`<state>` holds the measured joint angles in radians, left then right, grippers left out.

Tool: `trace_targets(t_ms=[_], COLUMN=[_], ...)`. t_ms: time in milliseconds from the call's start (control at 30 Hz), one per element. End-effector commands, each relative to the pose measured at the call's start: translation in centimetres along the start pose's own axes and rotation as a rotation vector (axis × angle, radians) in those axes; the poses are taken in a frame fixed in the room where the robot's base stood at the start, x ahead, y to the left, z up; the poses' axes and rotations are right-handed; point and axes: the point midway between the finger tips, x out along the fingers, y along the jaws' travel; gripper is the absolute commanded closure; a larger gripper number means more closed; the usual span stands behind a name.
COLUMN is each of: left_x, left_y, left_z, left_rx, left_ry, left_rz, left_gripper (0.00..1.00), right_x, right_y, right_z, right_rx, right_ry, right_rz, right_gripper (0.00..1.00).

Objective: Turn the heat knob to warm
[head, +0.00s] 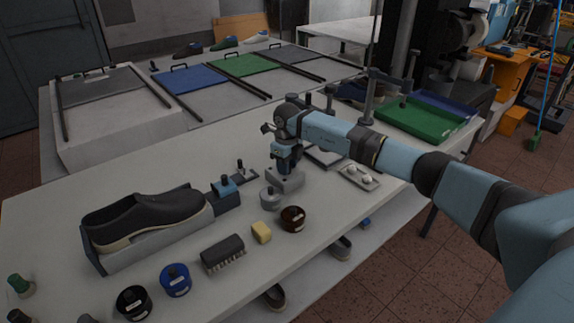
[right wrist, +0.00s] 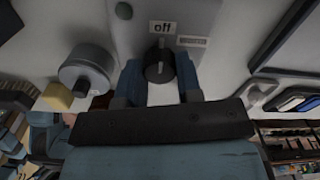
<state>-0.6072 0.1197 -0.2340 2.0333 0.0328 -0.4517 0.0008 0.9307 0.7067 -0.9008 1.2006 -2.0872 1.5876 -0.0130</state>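The heat knob (right wrist: 158,68) is a dark round dial on a pale grey panel in the right wrist view. Its pale mark points up at a label reading "off" (right wrist: 163,27). My right gripper (right wrist: 160,75) has one blue finger on each side of the knob. In the head view, my right gripper (head: 286,166) points down onto a small grey unit (head: 287,180) on the table, and the knob is hidden. My left gripper is not in view.
A grey lidded pot (head: 270,198) stands close in front of the unit. A yellow block (head: 261,232), a brown jar (head: 293,218) and a brush (head: 223,252) lie nearer the front edge. A dark shoe (head: 145,217) is at left. A tray with pale knobs (head: 359,177) is at right.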

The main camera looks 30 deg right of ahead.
Motion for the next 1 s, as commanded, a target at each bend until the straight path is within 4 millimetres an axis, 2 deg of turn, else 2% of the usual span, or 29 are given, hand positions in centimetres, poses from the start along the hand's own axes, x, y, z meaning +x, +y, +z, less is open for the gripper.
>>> trace_targets(t_ms=[33, 67, 467, 667, 1000], left_x=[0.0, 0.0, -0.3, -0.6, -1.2], left_y=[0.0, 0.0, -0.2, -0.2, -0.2], left_z=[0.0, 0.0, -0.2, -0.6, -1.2], left_rx=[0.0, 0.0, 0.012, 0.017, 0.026], left_ry=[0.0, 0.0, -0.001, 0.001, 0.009], left_rz=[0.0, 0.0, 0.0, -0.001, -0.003], left_gripper=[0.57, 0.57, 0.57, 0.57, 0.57], right_x=[0.0, 0.0, -0.2, -0.3, -0.3], right_y=[0.0, 0.0, 0.0, 0.0, 0.1], right_z=[0.0, 0.0, 0.0, 0.0, 0.1], right_rx=[0.0, 0.0, 0.063, 0.192, 0.508], right_ry=[0.0, 0.0, 0.0, -0.001, -0.001], right_rz=[0.0, 0.0, 0.0, -0.001, 0.0], right_gripper=[0.85, 0.91, 0.91, 0.91, 0.91])
